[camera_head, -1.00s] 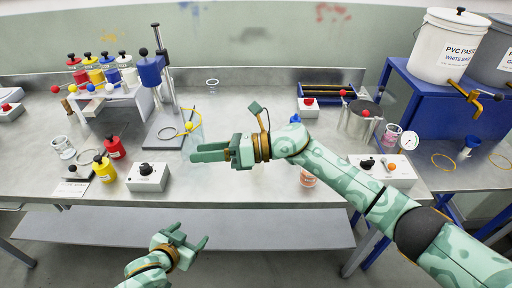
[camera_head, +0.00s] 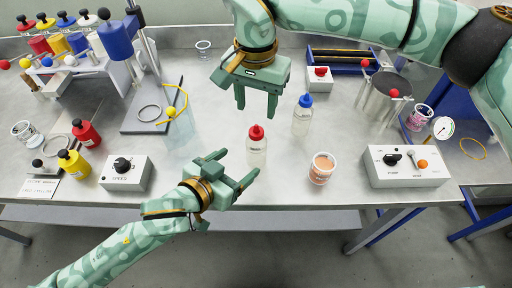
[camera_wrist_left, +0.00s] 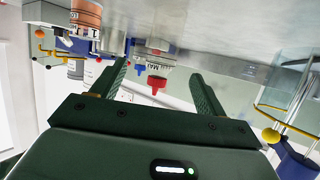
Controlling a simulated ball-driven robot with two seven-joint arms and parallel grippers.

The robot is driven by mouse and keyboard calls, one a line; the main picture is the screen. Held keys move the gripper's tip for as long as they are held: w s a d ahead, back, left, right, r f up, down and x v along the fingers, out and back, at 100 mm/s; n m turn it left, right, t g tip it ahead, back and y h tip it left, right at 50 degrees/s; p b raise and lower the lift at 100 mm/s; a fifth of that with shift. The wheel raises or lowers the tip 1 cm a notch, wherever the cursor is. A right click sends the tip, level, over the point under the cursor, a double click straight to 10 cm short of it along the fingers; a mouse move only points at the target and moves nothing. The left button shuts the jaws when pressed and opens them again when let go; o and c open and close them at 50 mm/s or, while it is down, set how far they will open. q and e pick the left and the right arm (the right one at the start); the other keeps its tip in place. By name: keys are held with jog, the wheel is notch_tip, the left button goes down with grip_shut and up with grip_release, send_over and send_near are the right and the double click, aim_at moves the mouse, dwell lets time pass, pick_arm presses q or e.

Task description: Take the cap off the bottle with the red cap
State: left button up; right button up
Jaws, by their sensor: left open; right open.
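The bottle with the red cap (camera_head: 257,152) stands upright on the steel bench in the middle of the head view. Its red cap (camera_head: 257,132) is on it; the cap also shows between the fingers in the left wrist view (camera_wrist_left: 157,84). My left gripper (camera_head: 238,168) is open and empty, just left of and in front of the bottle, its fingers pointing toward it, apart from it. My right gripper (camera_head: 256,112) is open above and behind the bottle, its fingers pointing down, with nothing between them.
A bottle with a blue cap (camera_head: 302,117) stands to the right and behind. A cup of orange-pink stuff (camera_head: 322,168) is close on the right. A speed control box (camera_head: 125,172) lies left, another control box (camera_head: 407,166) right. A clear beaker (camera_head: 182,135) stands left of the bottle.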

aim_at(249, 151)
pick_arm(q)
jog(key=x, duration=0.5)
jog(key=shift+w+a+f, duration=0.15)
jog(key=shift+w, duration=0.4)
pick_arm(e)
jog(key=shift+w+d+f, duration=0.1)
jog(key=shift+w+f, duration=0.3)
jog(key=shift+w, duration=0.45)
pick_arm(q)
jog(key=x, duration=0.5)
jog(key=shift+d+f, duration=0.1)
jog(key=shift+d, duration=0.15)
pick_arm(e)
jog(key=shift+s+r, duration=0.15)
jog(key=shift+s, duration=0.25)
pick_arm(q)
jog(key=shift+w+d+f, duration=0.2)
jog(key=shift+w+f, duration=0.05)
jog(key=shift+w, duration=0.15)
pick_arm(e)
jog(key=shift+w, duration=0.2)
jog(key=shift+s, duration=0.1)
pick_arm(q)
jog(key=shift+s, duration=0.1)
